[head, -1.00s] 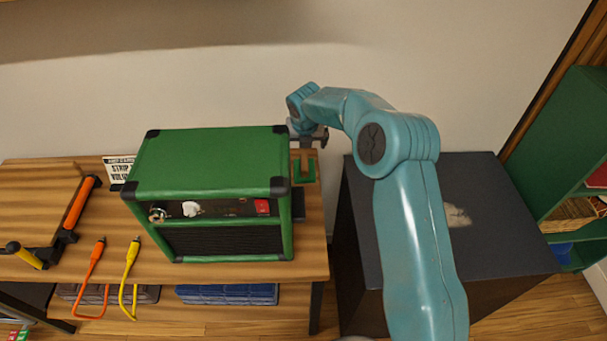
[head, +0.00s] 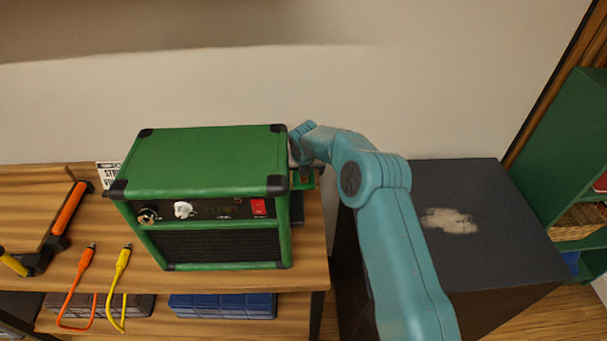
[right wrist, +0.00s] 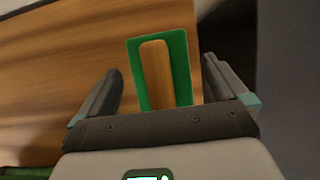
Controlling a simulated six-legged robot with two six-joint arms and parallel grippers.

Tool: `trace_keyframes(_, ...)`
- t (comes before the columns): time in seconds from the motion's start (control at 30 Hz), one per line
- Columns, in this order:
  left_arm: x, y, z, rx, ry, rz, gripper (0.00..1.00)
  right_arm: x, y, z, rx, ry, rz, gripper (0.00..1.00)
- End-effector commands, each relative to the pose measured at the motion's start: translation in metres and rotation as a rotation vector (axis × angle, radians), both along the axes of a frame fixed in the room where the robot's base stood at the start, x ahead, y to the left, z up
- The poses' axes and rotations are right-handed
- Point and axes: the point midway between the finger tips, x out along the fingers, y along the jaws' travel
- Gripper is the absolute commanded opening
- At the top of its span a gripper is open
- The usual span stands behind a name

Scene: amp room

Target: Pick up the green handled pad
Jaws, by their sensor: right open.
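The green handled pad (right wrist: 181,72) is a flat green rectangle with a wooden handle (right wrist: 157,75) along its middle. In the right wrist view it lies on the wooden bench top between the fingers of my right gripper (right wrist: 161,66). The fingers are open, one on each side, with gaps to the handle. In the head view a little green of the pad (head: 305,183) shows right of the green amp, under my right gripper (head: 304,171), which mostly covers it. My left gripper is in neither view.
The green amp (head: 205,165) stands close to the left of my right gripper. A dark cabinet (head: 490,230) stands to the right, past a gap. Orange (head: 80,275) and yellow (head: 119,275) cables lie at the bench front. The wall is behind.

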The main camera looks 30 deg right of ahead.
Motion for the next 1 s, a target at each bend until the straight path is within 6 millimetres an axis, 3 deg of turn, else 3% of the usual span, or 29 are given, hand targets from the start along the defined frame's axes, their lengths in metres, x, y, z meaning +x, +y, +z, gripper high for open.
trace_keyframes(0.23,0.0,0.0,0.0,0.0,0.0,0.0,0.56,0.001,0.0,-0.002,0.0,0.0,0.0,1.0)
trace_keyframes(0.4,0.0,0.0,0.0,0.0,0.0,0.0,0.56,0.001,0.0,-0.002,0.0,0.0,0.0,0.45)
trace_keyframes(0.43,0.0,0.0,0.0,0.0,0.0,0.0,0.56,0.001,0.0,-0.002,0.0,0.0,0.0,0.42)
trace_keyframes(0.77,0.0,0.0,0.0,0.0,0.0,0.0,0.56,0.001,0.0,0.002,-0.001,-0.001,0.0,0.42)
trace_keyframes(1.0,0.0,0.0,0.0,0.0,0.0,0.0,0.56,0.002,0.0,0.037,-0.001,-0.006,-0.001,0.42)
